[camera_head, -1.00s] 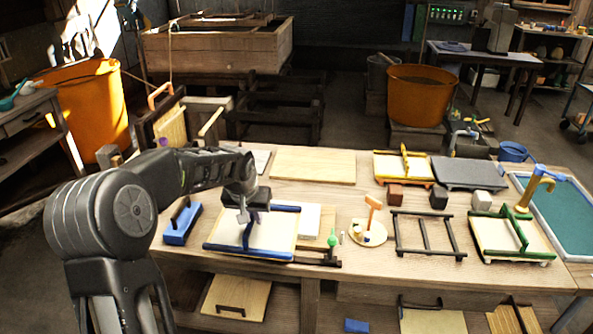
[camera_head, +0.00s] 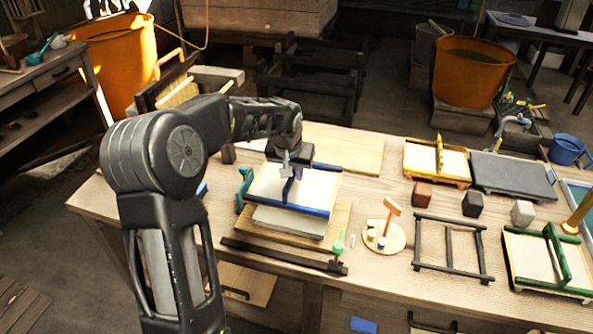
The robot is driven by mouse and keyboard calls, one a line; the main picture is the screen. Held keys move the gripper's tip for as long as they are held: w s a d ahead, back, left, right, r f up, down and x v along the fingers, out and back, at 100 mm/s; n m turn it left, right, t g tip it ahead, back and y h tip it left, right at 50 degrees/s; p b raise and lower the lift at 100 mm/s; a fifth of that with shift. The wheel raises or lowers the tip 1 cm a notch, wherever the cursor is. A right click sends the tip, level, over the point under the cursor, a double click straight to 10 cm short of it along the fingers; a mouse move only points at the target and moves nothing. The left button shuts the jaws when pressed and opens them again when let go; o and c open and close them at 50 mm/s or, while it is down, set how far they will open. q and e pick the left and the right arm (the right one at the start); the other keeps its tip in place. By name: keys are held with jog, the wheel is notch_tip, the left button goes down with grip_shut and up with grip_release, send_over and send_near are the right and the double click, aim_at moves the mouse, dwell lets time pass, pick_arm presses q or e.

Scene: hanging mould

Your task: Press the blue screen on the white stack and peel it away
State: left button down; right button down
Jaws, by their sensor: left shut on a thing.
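The blue screen (camera_head: 315,209) is a pale panel with blue edge bars and a blue middle bar. It lies over the white stack (camera_head: 288,222), whose front edge shows below it. I cannot tell whether the screen touches the stack or hangs slightly above it. The stack sits on a wooden board (camera_head: 342,218) on the bench. My left gripper (camera_head: 287,172) points down at the screen's middle bar and is shut on it. The jaws hide part of the bar. My right gripper is not in view.
A teal handle (camera_head: 243,188) stands just left of the screen. A dark bar (camera_head: 280,256) and a green knob (camera_head: 339,240) lie in front. A round stand with an orange mallet (camera_head: 390,212) and a dark frame (camera_head: 448,249) are to the right.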

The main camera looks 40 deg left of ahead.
aim_at(294, 187)
pick_arm(q)
jog(key=shift+f+b, duration=2.2)
jog(key=shift+f, duration=1.5)
jog(key=c, duration=2)
grip_release()
grip_shut()
jog(key=shift+f+b, duration=0.8)
jog(key=shift+f, duration=0.05)
jog(key=shift+s+d+f, duration=0.1)
jog(key=shift+s+f, duration=0.05)
jog(key=shift+f, duration=0.1)
jog(key=shift+r, duration=0.2)
jog(key=shift+r+p, duration=0.6)
jog(key=shift+r, duration=0.65)
